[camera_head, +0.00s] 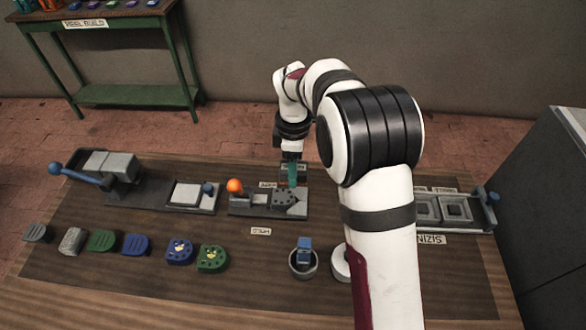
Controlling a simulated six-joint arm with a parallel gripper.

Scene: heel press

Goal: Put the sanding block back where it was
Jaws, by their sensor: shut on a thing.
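My gripper (292,157) is over the back middle of the workbench, pointing down. It is shut on a narrow teal piece (292,174), which hangs upright just above or at the back of the press fixture (289,199). Whether the piece touches the fixture cannot be told. No label marks the sanding block; the teal piece may be it, but its shape is mostly hidden. A blue and grey tool (304,250) stands in a round grey dish (303,270) at the front middle.
Several heel-shaped pieces (137,245) line the bench's left front. A lever machine (107,166) stands at back left, beside a grey plate fixture (193,195). The press has an orange knob (235,185). A sizing station (442,210) is at right, partly behind my arm. Bare wood (190,300) lies in front.

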